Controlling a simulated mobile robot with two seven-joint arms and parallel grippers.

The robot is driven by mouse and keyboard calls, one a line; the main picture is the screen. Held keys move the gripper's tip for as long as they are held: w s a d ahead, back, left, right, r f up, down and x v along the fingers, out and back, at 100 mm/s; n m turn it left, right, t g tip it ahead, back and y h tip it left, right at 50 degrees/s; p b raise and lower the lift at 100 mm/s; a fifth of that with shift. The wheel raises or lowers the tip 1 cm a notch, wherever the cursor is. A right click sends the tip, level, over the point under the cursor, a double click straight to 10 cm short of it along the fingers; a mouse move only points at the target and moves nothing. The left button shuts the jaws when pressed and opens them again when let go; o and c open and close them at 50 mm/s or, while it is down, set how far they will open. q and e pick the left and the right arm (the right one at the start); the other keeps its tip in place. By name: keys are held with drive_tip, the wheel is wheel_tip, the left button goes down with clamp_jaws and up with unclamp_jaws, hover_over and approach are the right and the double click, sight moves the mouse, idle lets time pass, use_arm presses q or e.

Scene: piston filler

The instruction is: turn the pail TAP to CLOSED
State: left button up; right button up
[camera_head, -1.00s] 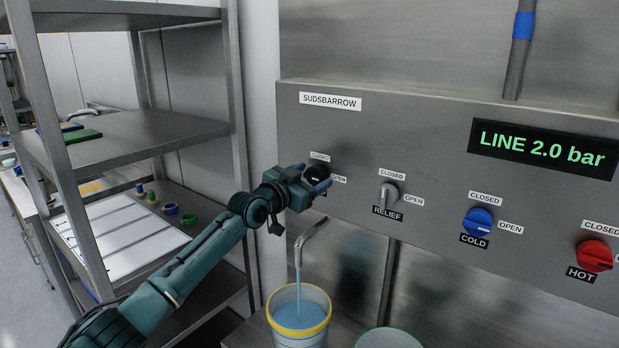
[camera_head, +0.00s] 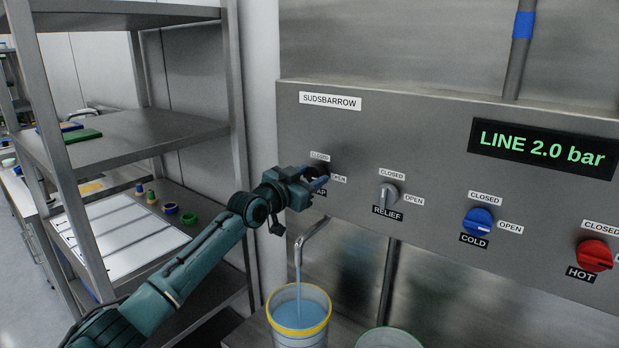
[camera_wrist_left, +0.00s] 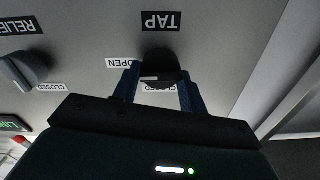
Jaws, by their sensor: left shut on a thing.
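The black TAP knob (camera_wrist_left: 160,66) is on the grey panel, between CLOSED and OPEN labels. It shows upside down in the left wrist view, with a pale mark across it. In the head view the knob (camera_head: 319,168) is partly hidden by my left gripper (camera_head: 322,178). The blue fingers of my left gripper (camera_wrist_left: 158,92) are on either side of the knob, shut on it. Water runs from the spout (camera_head: 313,236) into a clear pail (camera_head: 299,339) with a yellow rim. My right gripper is not in view.
The RELIEF knob (camera_head: 389,194), blue COLD knob (camera_head: 478,221) and red HOT knob (camera_head: 594,255) are to the right on the panel. A display (camera_head: 543,146) reads LINE 2.0 bar. A metal shelf (camera_head: 130,137) stands at the left. A second container (camera_head: 388,338) is beside the pail.

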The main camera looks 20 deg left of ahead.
use_arm(q)
drive_tip(key=n, duration=0.4)
drive_tip(key=shift+n, duration=0.3)
drive_tip(key=n+p, duration=0.1)
drive_tip(key=n, duration=0.3)
drive_tip(key=shift+a+n, duration=0.1)
drive_tip(key=shift+n, duration=0.2)
drive_tip(key=n+p, duration=0.1)
drive_tip(key=n, duration=0.3)
drive_tip(key=shift+p, duration=0.4)
drive_tip(key=shift+a+f+n+p, duration=0.1)
drive_tip(key=shift+n+p, duration=0.1)
drive_tip(key=shift+n, duration=0.85)
drive_tip(key=shift+f+n+p, duration=0.1)
drive_tip(key=shift+n+p, duration=0.05)
drive_tip(key=shift+n, duration=0.9)
drive_tip(key=o, duration=1)
drive_tip(key=b+v, duration=0.1)
drive_tip(key=v, duration=1.2)
drive_tip(key=shift+r, duration=0.1)
